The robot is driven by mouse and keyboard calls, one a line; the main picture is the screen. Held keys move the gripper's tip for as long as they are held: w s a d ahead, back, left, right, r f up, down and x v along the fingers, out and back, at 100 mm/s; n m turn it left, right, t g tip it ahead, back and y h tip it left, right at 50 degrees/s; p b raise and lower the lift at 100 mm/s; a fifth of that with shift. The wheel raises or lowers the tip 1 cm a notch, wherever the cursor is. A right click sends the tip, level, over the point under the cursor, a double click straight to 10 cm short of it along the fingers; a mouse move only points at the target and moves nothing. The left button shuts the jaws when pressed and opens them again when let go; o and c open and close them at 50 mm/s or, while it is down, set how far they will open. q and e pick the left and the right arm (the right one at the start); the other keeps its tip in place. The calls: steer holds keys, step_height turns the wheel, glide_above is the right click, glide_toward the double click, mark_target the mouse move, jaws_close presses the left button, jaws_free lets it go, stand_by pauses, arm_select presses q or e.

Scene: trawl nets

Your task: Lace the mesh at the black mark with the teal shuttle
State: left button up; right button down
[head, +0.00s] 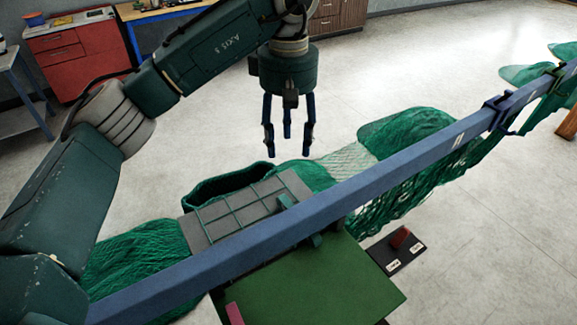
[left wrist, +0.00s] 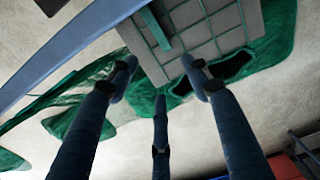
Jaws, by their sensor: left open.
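My left gripper (head: 288,140) hangs open and empty above the floor, behind the blue beam, its fingers pointing down. Its spread fingers also show in the left wrist view (left wrist: 165,85). A grey board with a green mesh grid (head: 240,212) lies below and to the left of it. A teal bar (left wrist: 155,28) lies over the board near the beam; I cannot tell whether it is the teal shuttle. I cannot make out a black mark on the mesh. My right gripper is not in view.
The long blue beam (head: 400,165) crosses the view in front of the board. Green netting (head: 408,130) hangs and heaps around it. A green tabletop (head: 310,285) is at the front, with a black labelled tray (head: 405,258) right of it.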

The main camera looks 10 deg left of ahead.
arm_select(q)
step_height(320, 180, down, 4)
steer(key=s+f+b, duration=0.1)
steer(key=b, duration=0.7)
glide_above(288, 199)
step_height(288, 199, down, 4)
steer(key=shift+s+d+f, duration=0.1)
steer(key=shift+s+f, duration=0.05)
steer(key=shift+f, duration=0.1)
step_height(288, 199, down, 9)
steer(key=p, duration=0.3)
steer(key=shift+r, duration=0.15)
steer(key=shift+f, duration=0.35)
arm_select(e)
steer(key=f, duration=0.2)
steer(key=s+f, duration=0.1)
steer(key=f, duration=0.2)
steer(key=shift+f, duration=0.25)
arm_select(q)
jaws_close()
